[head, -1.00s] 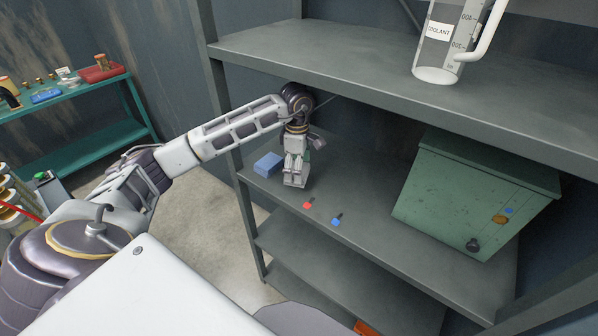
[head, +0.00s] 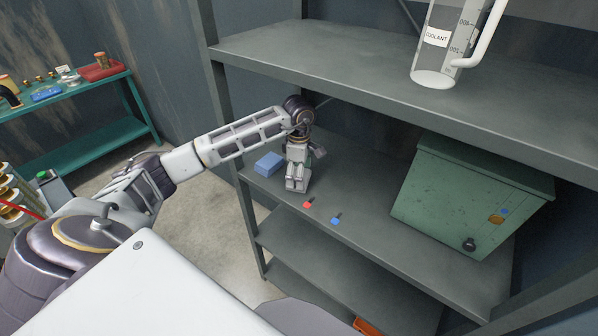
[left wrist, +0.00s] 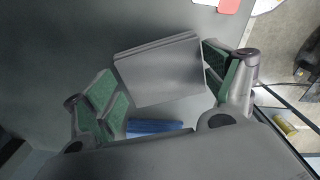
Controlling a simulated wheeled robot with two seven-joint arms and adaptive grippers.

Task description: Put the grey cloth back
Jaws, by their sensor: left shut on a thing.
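The grey cloth (left wrist: 160,70) is a folded, flat-sided bundle seen in the left wrist view. It sits between the green-padded fingers of my left gripper (left wrist: 162,86), which is shut on it. In the head view my left gripper (head: 297,183) points down over the middle shelf (head: 385,242), near its left end. I cannot make out the cloth there, nor whether it touches the shelf. My right gripper is not in view.
A blue folded block (head: 269,164) lies just left of my left gripper. A small red item (head: 308,205) and a blue item (head: 335,221) lie in front. A green metal box (head: 465,195) stands to the right. The upper shelf (head: 330,75) holds a coolant jug (head: 437,45).

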